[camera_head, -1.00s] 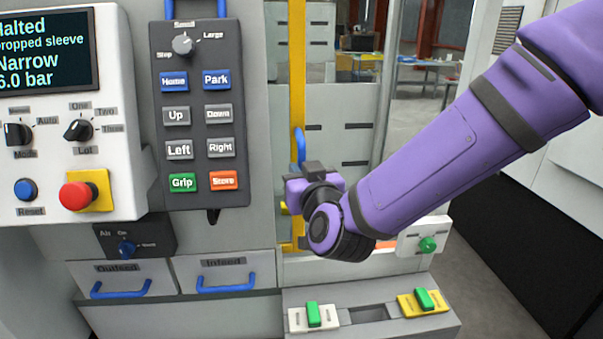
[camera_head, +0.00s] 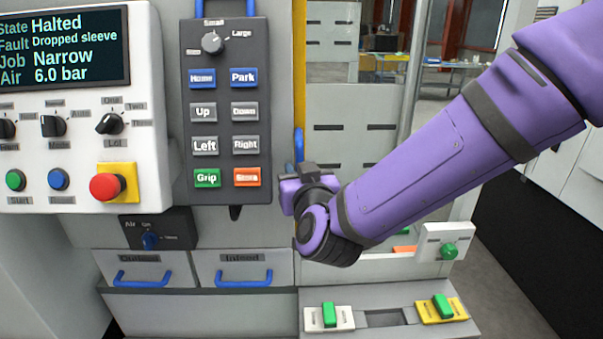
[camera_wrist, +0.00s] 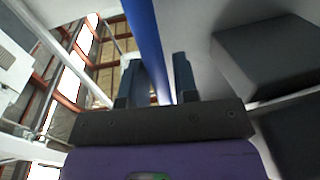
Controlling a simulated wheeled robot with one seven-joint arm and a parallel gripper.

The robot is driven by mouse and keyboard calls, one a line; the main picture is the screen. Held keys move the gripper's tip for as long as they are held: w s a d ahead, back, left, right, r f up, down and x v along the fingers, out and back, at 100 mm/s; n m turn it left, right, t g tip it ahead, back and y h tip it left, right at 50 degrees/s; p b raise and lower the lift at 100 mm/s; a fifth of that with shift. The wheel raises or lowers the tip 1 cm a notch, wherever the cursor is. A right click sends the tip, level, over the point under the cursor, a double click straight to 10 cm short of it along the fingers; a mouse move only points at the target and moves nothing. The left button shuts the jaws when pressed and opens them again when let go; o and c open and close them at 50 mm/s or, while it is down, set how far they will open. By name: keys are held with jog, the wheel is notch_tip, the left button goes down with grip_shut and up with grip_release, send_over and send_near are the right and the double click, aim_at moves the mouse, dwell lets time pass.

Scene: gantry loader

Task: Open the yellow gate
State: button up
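The yellow gate shows as a narrow upright yellow bar (camera_head: 299,60) close against the right edge of the housing beside the button pendant. Its blue handle (camera_head: 299,145) stands just above my gripper (camera_head: 303,178). In the wrist view the blue handle (camera_wrist: 145,35) runs down between the two dark fingers of my gripper (camera_wrist: 157,78). The fingers stand apart on either side of it, with a visible gap. Contact cannot be told. In the head view the fingertips are hidden by my wrist, and the lower part of the gate is not seen.
The button pendant (camera_head: 225,120) hangs just left of the gripper. A red stop button (camera_head: 106,187) is on the control panel. Below are drawers with blue handles (camera_head: 244,279) and a ledge with green-topped switches (camera_head: 329,315). A white box with a green knob (camera_head: 450,251) is under my forearm.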

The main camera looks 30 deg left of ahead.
jog(key=shift+o, duration=0.8)
jog(key=v, duration=1.1)
jog(key=shift+w, duration=0.1)
